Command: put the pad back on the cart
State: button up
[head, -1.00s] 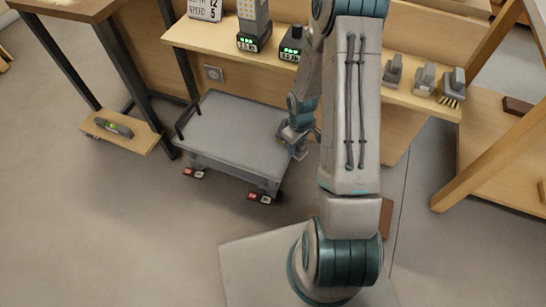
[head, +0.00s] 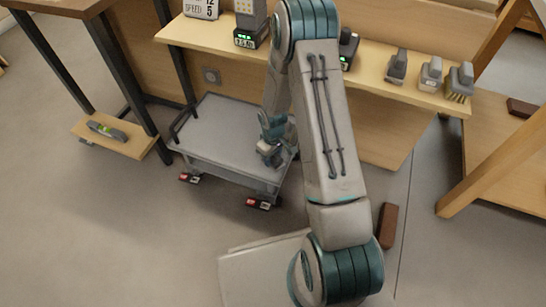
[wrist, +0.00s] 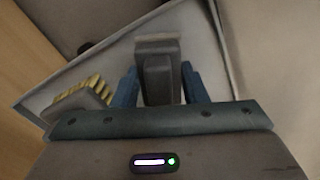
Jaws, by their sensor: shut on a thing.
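The cart (head: 225,125) is a low, grey flat-topped platform with a dark handle at its left end, standing below the bench. My gripper (head: 268,152) is above the right part of its top, and my arm hides some of that end. In the wrist view my gripper (wrist: 160,85) has its blue fingers shut on a grey block-shaped piece, the pad (wrist: 158,70). The cart's pale top (wrist: 105,65) lies behind it. I cannot tell whether the pad touches the cart.
A grey block with yellow bristles (wrist: 80,98) shows left of the fingers in the wrist view. The bench shelf (head: 375,82) above the cart carries several tools. Red-marked pieces (head: 258,203) sit at the cart's base. A brown block (head: 388,225) lies on the floor right of my arm.

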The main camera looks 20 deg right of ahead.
jog(key=shift+f, duration=0.2)
jog(key=o, duration=0.9)
jog(key=shift+o, duration=0.2)
jog(key=shift+r, duration=0.15)
jog(key=s+r+m+p, duration=0.2)
jog(key=s+r+p, duration=0.15)
jog(key=r, duration=1.05)
jog(key=s+r+m+p, duration=0.15)
jog(key=s+r, duration=0.25)
jog(key=r, duration=1)
jog(key=s+r+m+t, duration=0.1)
jog(key=s+r+m, duration=0.1)
jog(key=s+r, duration=0.8)
jog(key=s, duration=0.3)
jog(key=shift+a+m, duration=0.3)
jog(key=shift+m, duration=0.05)
